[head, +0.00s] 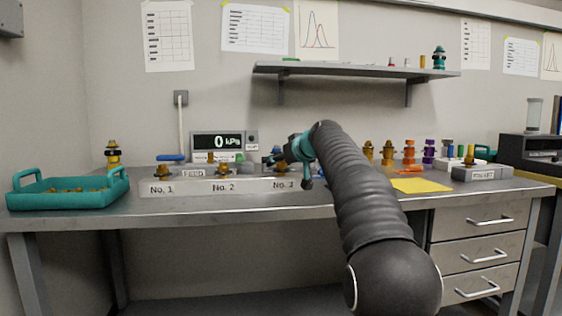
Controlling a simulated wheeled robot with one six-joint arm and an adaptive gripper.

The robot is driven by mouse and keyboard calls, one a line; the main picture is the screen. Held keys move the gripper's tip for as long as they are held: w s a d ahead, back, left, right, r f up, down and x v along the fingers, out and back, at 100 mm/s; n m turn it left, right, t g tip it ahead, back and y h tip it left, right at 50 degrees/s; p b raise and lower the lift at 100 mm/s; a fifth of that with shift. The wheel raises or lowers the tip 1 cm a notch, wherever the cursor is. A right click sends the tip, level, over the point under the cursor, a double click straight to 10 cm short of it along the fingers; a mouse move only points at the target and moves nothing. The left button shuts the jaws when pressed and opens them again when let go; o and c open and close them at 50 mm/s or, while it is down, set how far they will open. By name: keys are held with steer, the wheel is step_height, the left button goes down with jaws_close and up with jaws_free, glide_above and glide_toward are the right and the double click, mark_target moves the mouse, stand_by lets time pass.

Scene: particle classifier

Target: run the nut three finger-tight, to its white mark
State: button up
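The No. 3 station on the pale labelled block (250,187) is at its right end, partly behind my arm. A small brass-coloured nut or fitting (281,169) shows above the No. 3 label. My gripper (294,158), dark and teal, is beside and slightly above that fitting, at its right. I cannot tell whether they touch. The fingers are small and partly hidden by my wrist, so their opening cannot be made out. No white mark on nut three can be made out. Similar brass fittings stand at No. 1 (165,169) and No. 2 (222,169).
A gauge (224,142) behind the block reads 0 kPa. A teal tray (70,200) with brass parts is at the left. Several brass, orange and purple fittings (409,152) stand right of my arm, behind a yellow sheet (421,185). A shelf (355,70) hangs above.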

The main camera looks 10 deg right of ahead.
steer(key=shift+c, duration=0.2)
jaws_close()
